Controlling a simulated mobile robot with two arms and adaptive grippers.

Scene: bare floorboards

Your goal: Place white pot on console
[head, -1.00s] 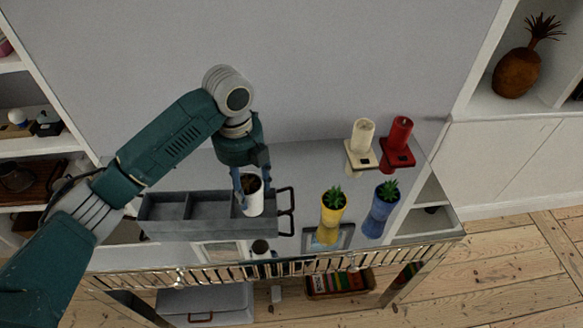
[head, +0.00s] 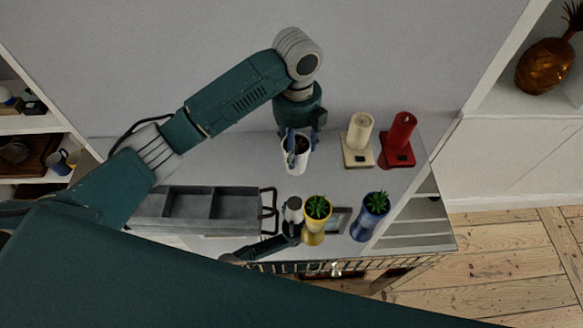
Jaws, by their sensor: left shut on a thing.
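The white pot (head: 294,166), with dark soil in its top, is upright over the back part of the console (head: 348,182), to the right of the grey tray. My left gripper (head: 296,146) points down and is shut on the pot's rim. I cannot tell whether the pot's base touches the console top. A small grey and dark part near the console's front edge may belong to my right arm, but its jaws cannot be made out.
The grey compartment tray (head: 188,207) lies at left. A yellow planter (head: 314,225) and a blue planter (head: 368,224) stand nearer the front. Some bare top lies between.

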